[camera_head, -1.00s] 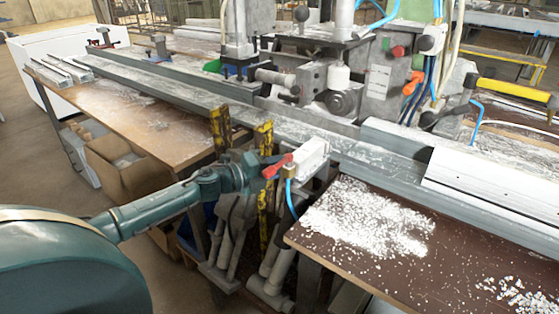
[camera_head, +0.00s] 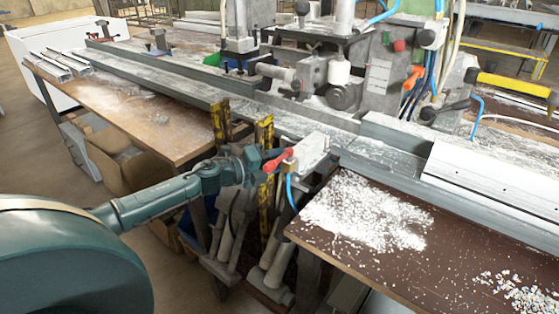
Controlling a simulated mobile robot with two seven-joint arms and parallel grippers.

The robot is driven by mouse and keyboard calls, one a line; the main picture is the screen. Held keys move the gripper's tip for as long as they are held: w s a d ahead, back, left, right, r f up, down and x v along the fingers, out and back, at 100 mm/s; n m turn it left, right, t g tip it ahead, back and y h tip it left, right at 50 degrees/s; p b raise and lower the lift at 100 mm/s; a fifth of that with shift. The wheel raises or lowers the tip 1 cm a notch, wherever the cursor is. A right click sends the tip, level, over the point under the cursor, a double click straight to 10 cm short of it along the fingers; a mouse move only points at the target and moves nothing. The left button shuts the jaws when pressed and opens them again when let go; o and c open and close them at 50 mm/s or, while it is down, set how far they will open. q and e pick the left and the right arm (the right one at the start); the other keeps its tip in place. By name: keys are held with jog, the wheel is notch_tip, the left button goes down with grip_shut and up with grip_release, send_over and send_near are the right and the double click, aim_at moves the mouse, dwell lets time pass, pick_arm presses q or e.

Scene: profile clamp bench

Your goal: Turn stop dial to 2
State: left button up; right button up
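My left arm comes in from the left, and its dark gripper (camera_head: 264,160) is beside a red lever (camera_head: 278,160) on a white block (camera_head: 312,152) at the front of the machine rail. The fingers are too small and overlapped to tell whether they touch the lever or are open. A round grey knob (camera_head: 342,97) sits on the machine's front, well beyond the gripper. No number marks are readable, so I cannot tell which part is the stop dial. My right gripper is not in view.
Yellow posts (camera_head: 220,122) stand close by my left wrist. A brown table (camera_head: 390,268) with white chips lies at the right front. A wooden bench (camera_head: 130,110) is at the left. A long rail (camera_head: 180,83) crosses behind the gripper, and a blue hose (camera_head: 291,193) hangs below the block.

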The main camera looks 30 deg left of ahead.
pick_arm(q)
jog(key=shift+s, duration=0.1)
jog(key=v, duration=1.3)
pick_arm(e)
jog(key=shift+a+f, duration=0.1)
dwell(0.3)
